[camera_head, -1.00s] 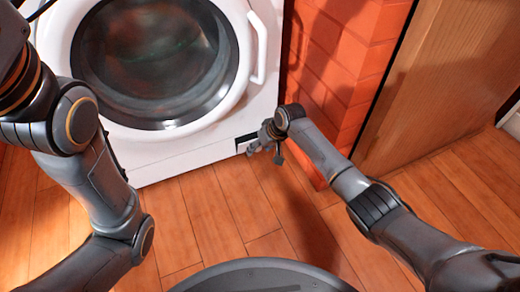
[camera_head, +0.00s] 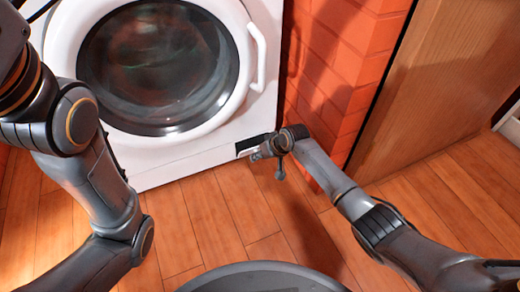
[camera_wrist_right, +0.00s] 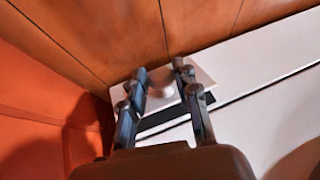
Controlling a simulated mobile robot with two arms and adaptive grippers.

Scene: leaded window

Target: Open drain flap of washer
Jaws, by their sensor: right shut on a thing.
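The white washer (camera_head: 190,160) stands at the back with its round door shut. Its drain flap (camera_head: 243,153) is at the lower right of the front, beside a dark opening. In the right wrist view the flap (camera_wrist_right: 160,105) is a pale panel standing out from the washer front, with a dark gap along it. My right gripper (camera_head: 258,154) is at the flap, and its fingers (camera_wrist_right: 160,76) are closed on the flap's edge. The fingers partly hide the flap. My left arm shows at the left, but its gripper is out of view.
A red-orange brick pillar (camera_head: 345,60) stands right of the washer, close to my right arm. A wooden panel (camera_head: 435,80) is farther right. The wooden floor (camera_head: 215,215) in front of the washer is clear.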

